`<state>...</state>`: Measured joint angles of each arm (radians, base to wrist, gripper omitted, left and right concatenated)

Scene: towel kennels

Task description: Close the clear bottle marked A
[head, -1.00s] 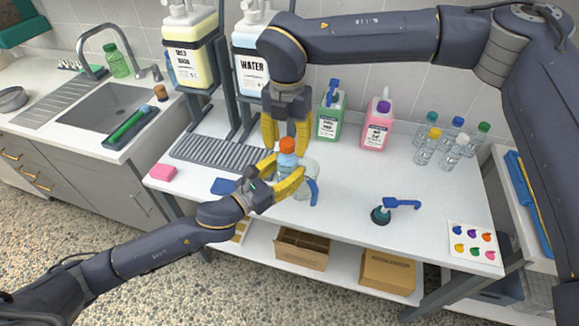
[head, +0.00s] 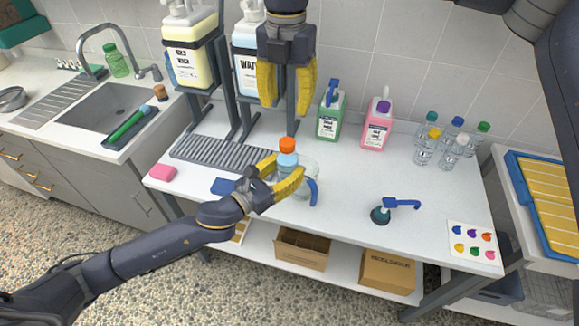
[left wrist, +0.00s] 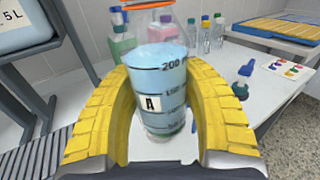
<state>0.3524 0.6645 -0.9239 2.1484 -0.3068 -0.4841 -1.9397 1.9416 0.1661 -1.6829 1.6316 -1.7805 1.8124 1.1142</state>
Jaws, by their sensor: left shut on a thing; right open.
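The clear bottle marked A (left wrist: 165,90) holds light blue liquid and carries a printed scale. My left gripper (head: 290,172) is shut around the bottle's body, one yellow finger on each side. My right gripper (head: 286,84) is open and empty, above the bottle and apart from the cap.
A clear jug with a blue handle (head: 313,190) is close beside the bottle. Behind are a WATER dispenser (head: 248,70), a green jug (head: 329,120) and a pink jug (head: 377,127). Several small capped bottles (head: 425,148) stand right.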

